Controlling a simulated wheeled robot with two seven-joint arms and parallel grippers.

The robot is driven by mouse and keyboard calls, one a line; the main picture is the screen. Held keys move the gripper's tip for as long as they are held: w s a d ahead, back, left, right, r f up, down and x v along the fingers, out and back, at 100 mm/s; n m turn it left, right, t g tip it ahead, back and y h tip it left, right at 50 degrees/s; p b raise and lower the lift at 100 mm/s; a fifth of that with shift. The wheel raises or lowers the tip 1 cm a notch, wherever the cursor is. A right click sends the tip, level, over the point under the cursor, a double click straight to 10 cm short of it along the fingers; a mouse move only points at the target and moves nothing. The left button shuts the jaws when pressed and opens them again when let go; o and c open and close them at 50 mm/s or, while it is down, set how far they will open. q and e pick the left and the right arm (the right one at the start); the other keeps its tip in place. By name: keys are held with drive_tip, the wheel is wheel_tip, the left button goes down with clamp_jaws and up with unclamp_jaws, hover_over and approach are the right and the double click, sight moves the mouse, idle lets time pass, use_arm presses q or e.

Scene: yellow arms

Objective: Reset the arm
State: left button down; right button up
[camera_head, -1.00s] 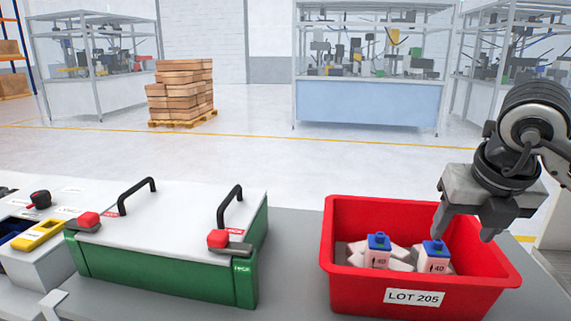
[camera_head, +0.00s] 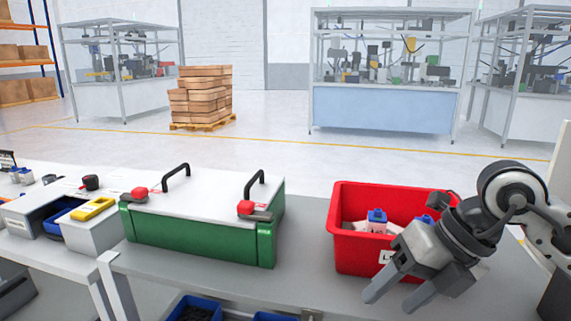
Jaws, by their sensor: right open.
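My right gripper (camera_head: 393,296) is open and empty. It hangs in front of the red bin (camera_head: 358,252), with its fingers pointing down and to the left near the table's front edge. The gripper hides the bin's front right part and most of its label. Inside the bin stands a white bottle with a blue cap (camera_head: 377,218). A second blue cap (camera_head: 424,219) shows partly behind my arm, along with some white pieces. My left gripper is not in view.
A green box (camera_head: 200,240) with a white lid, black handles and red latches stands left of the bin. A grey unit with a yellow piece (camera_head: 94,208) is farther left. Blue bins (camera_head: 195,308) sit below the table. Stacked boxes (camera_head: 201,95) stand on the floor behind.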

drive_tip(key=s+a+r+m+t+y, duration=0.1)
drive_tip(key=s+a+m+y, duration=0.1)
drive_tip(key=a+m+y, duration=0.35)
drive_tip(key=s+a+r+m+t+y, duration=0.2)
drive_tip(key=a+y, duration=0.5)
drive_tip(key=y, duration=0.3)
drive_tip(key=w+d+f+m+t+h, duration=0.2)
drive_tip(key=d+f+m+t+h, duration=0.2)
drive_tip(key=f+m+t+h, duration=0.45)
drive_tip(key=w+d+f+m+t+h, duration=0.3)
drive_tip(key=d+f+m+t+h, duration=0.15)
drive_tip(key=m, duration=0.65)
drive_tip(key=s+d+f+m+g+h, duration=0.1)
drive_tip(key=s+f+m+g+h, duration=0.1)
drive_tip(key=s+f, duration=0.4)
drive_tip(key=s+d+f+m+g+h, duration=0.2)
drive_tip(key=s+f+m+g, duration=0.3)
drive_tip(key=f, duration=0.9)
drive_tip(key=shift+s+m+h, duration=0.3)
drive_tip(key=shift+s+h, duration=0.25)
drive_tip(key=shift+s, duration=0.2)
